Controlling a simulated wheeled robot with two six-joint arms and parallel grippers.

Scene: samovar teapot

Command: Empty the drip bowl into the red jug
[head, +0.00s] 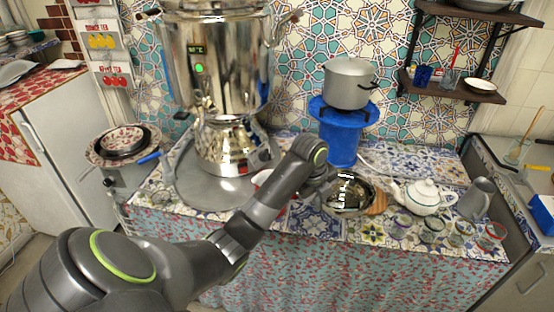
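A shiny metal bowl (350,204) sits on the tiled counter right of the samovar, with a brown piece at its right side. I cannot tell for sure whether it is the drip bowl. My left gripper (328,192) is at this bowl's left side; its fingers are small and dark, and I cannot tell whether they are open, shut or touching the rim. A white and red vessel (262,178) stands by the samovar's tray, mostly hidden behind my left forearm; it may be the red jug. My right gripper is not in view.
The large samovar (225,80) stands on a round metal tray (195,190) at left. A blue burner (340,140) holds a grey pot (349,83) behind the bowl. A white teapot (423,197), a grey jug (475,199) and several small glasses crowd the right.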

